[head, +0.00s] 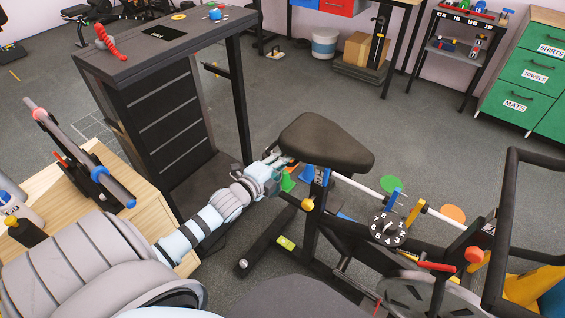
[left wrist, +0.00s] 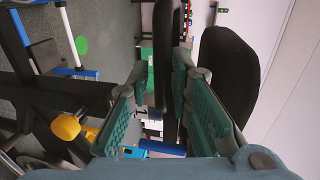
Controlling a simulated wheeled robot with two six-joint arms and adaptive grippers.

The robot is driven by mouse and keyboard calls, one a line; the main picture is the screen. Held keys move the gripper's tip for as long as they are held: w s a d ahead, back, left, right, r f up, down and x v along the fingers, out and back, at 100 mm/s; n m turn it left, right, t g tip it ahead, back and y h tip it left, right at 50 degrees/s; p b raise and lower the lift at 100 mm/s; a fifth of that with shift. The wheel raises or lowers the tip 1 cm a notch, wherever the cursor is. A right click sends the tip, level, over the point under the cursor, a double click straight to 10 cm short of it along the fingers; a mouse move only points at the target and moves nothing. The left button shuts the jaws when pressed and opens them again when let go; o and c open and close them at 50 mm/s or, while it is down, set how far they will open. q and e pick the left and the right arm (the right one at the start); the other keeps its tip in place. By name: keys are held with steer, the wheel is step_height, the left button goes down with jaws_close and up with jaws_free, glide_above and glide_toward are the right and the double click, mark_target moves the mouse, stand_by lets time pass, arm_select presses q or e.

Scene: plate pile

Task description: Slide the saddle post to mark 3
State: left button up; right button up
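The black saddle (head: 327,142) sits on top of the exercise bike in the head view. Under it a short blue post (head: 325,177) shows, with a yellow knob (head: 307,204) lower down. My left gripper (head: 287,161) is at the saddle's left underside, its fingertips partly hidden there. In the left wrist view its two teal fingers (left wrist: 158,75) stand apart, with a dark upright bar between them. The saddle (left wrist: 228,75) is to the right, a blue part (left wrist: 160,148) low between the fingers, and the yellow knob (left wrist: 65,127) at the left. A small mark is partly hidden; mark 3 is not readable. My right gripper is out of view.
A black numbered dial (head: 387,227) and a red-tipped lever (head: 473,254) are on the bike, right of the saddle. A dark cabinet desk (head: 165,110) stands behind my left arm. A wooden box top (head: 120,180) is at the left. Open floor lies beyond the bike.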

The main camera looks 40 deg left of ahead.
mark_target(281, 152)
arm_select(q)
steer(key=shift+w, duration=0.1)
jaws_close()
step_height(281, 152, up, 4)
steer(key=p, duration=0.3)
steer(key=shift+f, duration=0.15)
jaws_free()
steer(key=shift+f, duration=0.1)
